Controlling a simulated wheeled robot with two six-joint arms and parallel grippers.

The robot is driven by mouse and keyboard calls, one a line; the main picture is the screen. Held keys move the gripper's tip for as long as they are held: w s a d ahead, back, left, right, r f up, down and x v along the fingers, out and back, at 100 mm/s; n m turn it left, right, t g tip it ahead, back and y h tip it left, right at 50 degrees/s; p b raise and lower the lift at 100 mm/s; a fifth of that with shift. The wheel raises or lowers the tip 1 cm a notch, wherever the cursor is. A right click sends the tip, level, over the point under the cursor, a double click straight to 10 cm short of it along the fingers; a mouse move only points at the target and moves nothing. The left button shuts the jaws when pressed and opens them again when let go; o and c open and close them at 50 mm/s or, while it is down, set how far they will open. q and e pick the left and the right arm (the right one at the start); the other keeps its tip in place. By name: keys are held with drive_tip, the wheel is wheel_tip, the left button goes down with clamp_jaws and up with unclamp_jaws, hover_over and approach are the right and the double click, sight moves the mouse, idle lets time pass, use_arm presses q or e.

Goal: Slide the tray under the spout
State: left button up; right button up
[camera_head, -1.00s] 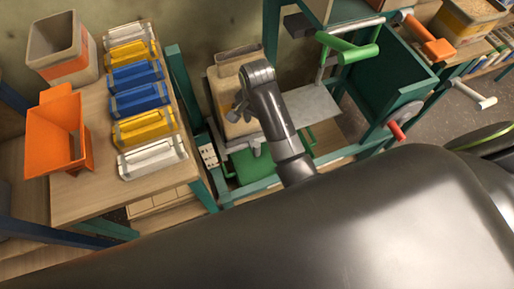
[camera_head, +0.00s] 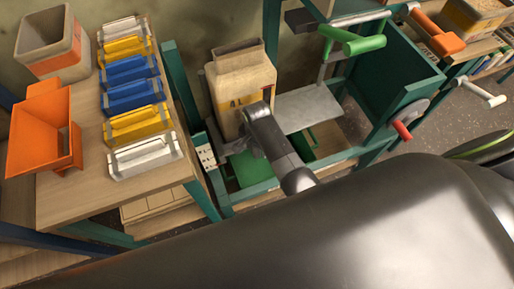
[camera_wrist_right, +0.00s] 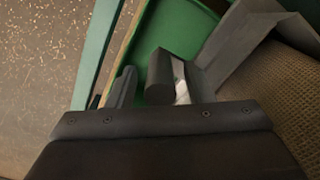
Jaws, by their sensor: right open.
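The green tray (camera_head: 252,168) lies low inside the teal frame, partly hidden by my right arm. A green surface, seemingly the same tray, shows in the right wrist view (camera_wrist_right: 188,25). A bent grey metal piece (camera_wrist_right: 238,48), possibly the spout, stands to the right of the fingers there; in the head view a grey lip (camera_head: 234,146) sticks out below the carton. My right gripper (camera_wrist_right: 141,84) is open, with its fingers over or beside the green tray's edge; I cannot tell whether they touch it. In the head view the right gripper (camera_head: 247,146) is mostly hidden behind its own wrist.
A beige carton (camera_head: 240,88) stands behind my right gripper. A sloping grey metal plate (camera_head: 309,108) and a green-handled crank (camera_head: 352,40) are to the right.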

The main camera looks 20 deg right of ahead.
use_arm(q)
drive_tip(key=shift+w, duration=0.15)
use_arm(e)
clamp_jaws()
use_arm(q)
drive_tip(key=shift+w, duration=0.1)
use_arm(e)
drive_tip(key=shift+d, duration=0.1)
